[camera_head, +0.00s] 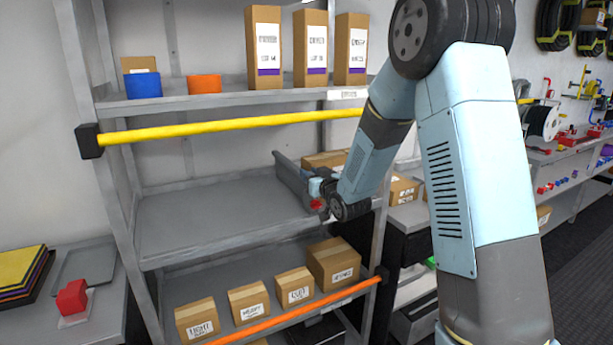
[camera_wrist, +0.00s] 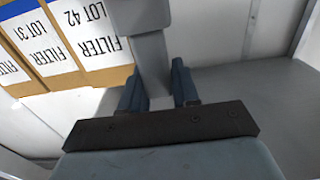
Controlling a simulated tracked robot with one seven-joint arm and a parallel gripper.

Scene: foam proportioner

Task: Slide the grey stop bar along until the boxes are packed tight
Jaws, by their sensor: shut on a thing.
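The grey stop bar (camera_head: 291,181) stands upright across the middle shelf, toward its right part, and it also shows in the wrist view (camera_wrist: 151,52). My gripper (camera_head: 320,194) is at the bar's front end. In the wrist view its two dark blue fingers (camera_wrist: 158,88) are shut on the bar, one on each side. Brown boxes with white FILTER labels (camera_wrist: 90,28) stand side by side just left of the bar in the wrist view. In the head view a box top (camera_head: 322,160) shows right of the bar, and my arm hides most of these boxes.
The middle shelf (camera_head: 200,215) is bare left of the bar. A yellow rail (camera_head: 220,126) runs above it, below a shelf with tall boxes (camera_head: 311,48) and two bins. Several small boxes (camera_head: 294,286) stand on the shelf below, behind an orange rail (camera_head: 300,310).

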